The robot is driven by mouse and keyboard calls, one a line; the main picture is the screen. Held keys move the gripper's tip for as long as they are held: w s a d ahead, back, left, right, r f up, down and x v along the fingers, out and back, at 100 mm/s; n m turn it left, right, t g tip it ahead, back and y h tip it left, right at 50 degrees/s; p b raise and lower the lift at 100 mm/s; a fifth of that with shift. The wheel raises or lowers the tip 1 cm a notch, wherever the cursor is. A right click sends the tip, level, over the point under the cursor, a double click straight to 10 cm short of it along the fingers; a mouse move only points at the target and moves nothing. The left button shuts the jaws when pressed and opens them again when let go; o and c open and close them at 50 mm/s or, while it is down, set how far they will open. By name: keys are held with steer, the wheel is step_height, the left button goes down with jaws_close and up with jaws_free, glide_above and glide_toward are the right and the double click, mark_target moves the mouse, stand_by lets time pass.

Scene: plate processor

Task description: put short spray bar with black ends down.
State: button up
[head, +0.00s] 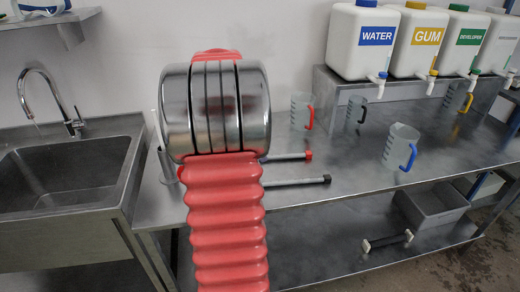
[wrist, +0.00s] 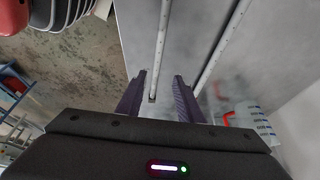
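A short bar (head: 387,241) lies on the lower shelf in the head view; it looks mostly dark with a pale piece at its left end. On the tabletop, a longer bar with a black end (head: 300,181) and one with a red end (head: 285,157) lie side by side, their left parts hidden by my arm. My gripper (wrist: 160,75) is open in the wrist view, fingers apart and nothing clasped. A thin pale bar (wrist: 161,40) shows in line with the finger gap, apart from both fingers; a second one (wrist: 220,45) runs to the right. My gripper is hidden in the head view.
Jugs with red (head: 301,111), black (head: 356,113) and blue (head: 400,148) handles stand on the steel table (head: 345,205). A grey bin (head: 432,205) is on the lower shelf. Containers stand on the rack behind. A sink (head: 65,175) is at left. The lower shelf's middle is clear.

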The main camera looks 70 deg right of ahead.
stand_by(0.5)
steer(key=w+a+r+n+t, duration=0.2)
steer(key=w+a+n, duration=0.25)
steer(key=a, duration=0.35)
steer(key=w+a+r+n+t+h, duration=0.1)
steer(key=w+a+r+n, duration=0.1)
steer(key=w+a+n, duration=0.35)
steer(key=w+a+r+n+t, duration=0.25)
steer(key=w+a, duration=0.35)
steer(key=a, duration=0.4)
steer(key=s+a+f+n+t+y, duration=0.1)
steer(key=s+a+n+t, duration=0.1)
steer(key=a+n, duration=0.7)
steer(key=s+a+f+n+t+y, duration=0.1)
steer(key=a+n, duration=0.8)
steer(key=a, duration=1.1)
steer(key=shift+s+f+t+y, duration=0.35)
steer(key=shift+s+t+y, duration=0.15)
steer(key=shift+t, duration=0.15)
steer(key=shift+o, duration=0.6)
steer(key=shift+n, duration=0.25)
steer(key=shift+c, duration=1)
steer(key=shift+a, duration=0.1)
